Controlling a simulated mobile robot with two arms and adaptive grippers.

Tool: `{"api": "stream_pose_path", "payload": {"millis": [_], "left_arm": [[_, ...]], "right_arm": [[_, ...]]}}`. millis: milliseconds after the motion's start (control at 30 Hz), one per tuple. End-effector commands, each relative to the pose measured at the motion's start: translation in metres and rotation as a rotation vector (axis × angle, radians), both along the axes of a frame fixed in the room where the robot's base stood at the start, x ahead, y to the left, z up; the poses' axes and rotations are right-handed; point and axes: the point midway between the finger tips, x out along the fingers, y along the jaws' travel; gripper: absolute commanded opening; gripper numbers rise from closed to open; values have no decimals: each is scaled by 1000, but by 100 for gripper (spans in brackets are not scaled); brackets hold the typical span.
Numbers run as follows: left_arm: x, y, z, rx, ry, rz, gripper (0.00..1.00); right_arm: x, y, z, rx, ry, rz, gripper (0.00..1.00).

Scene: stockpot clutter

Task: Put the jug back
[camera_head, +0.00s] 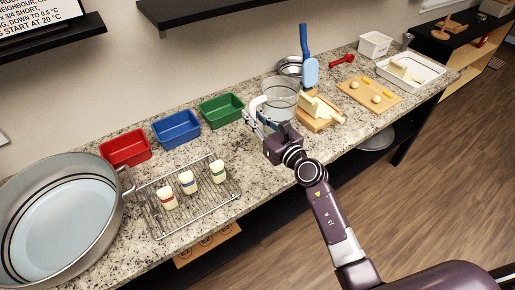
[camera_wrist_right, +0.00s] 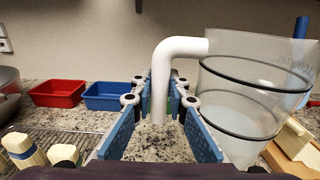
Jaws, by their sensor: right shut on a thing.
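The jug (camera_head: 281,98) is clear with dark rings and a white handle. It is near the back of the granite counter, between the green bin and the cheese board. It also shows large in the right wrist view (camera_wrist_right: 245,95), roughly upright, with its handle hanging down on the left. My right gripper (camera_head: 258,118) reaches it from the front. Its blue-padded fingers (camera_wrist_right: 160,105) are shut on the handle from both sides. The jug's base is hidden, so I cannot tell if it touches the counter. My left gripper is not in view.
Red (camera_head: 125,148), blue (camera_head: 176,129) and green (camera_head: 222,109) bins line the wall. A large pot (camera_head: 108,215) stands at left. A board with cheese (camera_head: 324,122) is close right of the jug. A shelf (camera_head: 215,10) hangs above.

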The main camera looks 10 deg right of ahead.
Motion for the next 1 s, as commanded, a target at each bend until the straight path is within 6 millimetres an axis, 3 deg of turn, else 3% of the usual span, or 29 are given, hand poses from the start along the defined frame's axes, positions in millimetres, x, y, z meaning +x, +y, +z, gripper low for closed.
{"api": "stream_pose_path", "payload": {"millis": [33, 100, 300, 567, 833, 1000], "left_arm": [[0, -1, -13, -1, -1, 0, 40], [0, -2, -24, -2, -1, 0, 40], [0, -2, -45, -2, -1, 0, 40], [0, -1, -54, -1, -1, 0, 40], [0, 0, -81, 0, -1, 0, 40], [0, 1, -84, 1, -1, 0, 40]], "right_arm": [[0, -1, -20, -2, 0, -1, 0], [0, 0, -37, -3, -1, 0, 0], [0, 0, -69, -1, -3, -1, 0], [0, 0, -82, -1, -4, -1, 0], [0, 0, -115, 0, -2, -1, 0], [0, 0, -119, -1, -4, -1, 0]]}}
